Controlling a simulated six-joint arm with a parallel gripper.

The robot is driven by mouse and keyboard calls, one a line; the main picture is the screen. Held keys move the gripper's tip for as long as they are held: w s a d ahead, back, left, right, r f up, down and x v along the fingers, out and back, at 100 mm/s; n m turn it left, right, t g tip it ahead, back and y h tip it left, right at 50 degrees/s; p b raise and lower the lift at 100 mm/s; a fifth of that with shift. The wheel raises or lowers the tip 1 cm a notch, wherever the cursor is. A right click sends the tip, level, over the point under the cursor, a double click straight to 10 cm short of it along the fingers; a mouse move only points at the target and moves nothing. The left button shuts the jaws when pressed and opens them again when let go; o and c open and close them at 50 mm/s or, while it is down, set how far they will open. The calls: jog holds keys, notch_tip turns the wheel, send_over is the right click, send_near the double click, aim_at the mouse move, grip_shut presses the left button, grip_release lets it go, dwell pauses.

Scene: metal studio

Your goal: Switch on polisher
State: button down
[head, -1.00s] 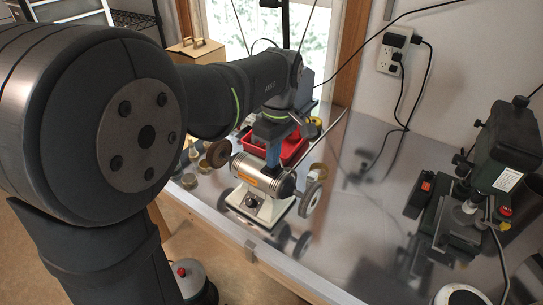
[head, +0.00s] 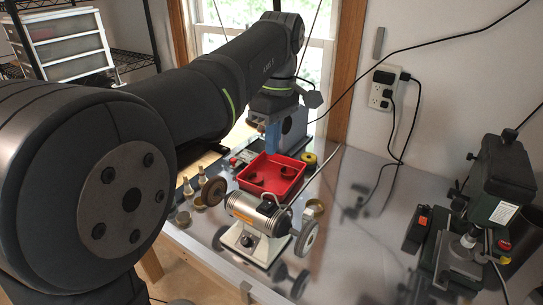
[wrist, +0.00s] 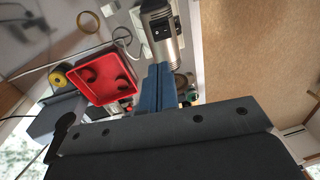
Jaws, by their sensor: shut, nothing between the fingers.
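The polisher (head: 262,216) is a small bench machine with a silver motor body, a pale base and a wheel at each end. It stands on the metal table, with a dark round knob (head: 247,241) on the front of its base. My gripper (head: 272,146) is shut and empty, its blue fingers pointing down above and behind the polisher, near the red tray. In the wrist view the shut fingers (wrist: 161,72) are seen with the polisher's silver body (wrist: 161,28) beyond their tips. The knob cannot be made out in the wrist view.
A red tray (head: 249,178) with dark round pieces lies behind the polisher. Small bottles (head: 187,187) stand to its left. A green drill press (head: 497,190) stands at the right. The table between it and the polisher is mostly clear.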

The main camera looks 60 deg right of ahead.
aim_at(265, 207)
jog(key=shift+r, duration=0.15)
jog(key=shift+a, duration=0.1)
jog(key=shift+a+r, duration=0.15)
jog(key=shift+a, duration=0.35)
jog(key=shift+s, duration=0.1)
jog(key=f, duration=0.4)
jog(key=a+f, duration=0.1)
jog(key=f, duration=0.9)
jog(key=shift+a, duration=0.4)
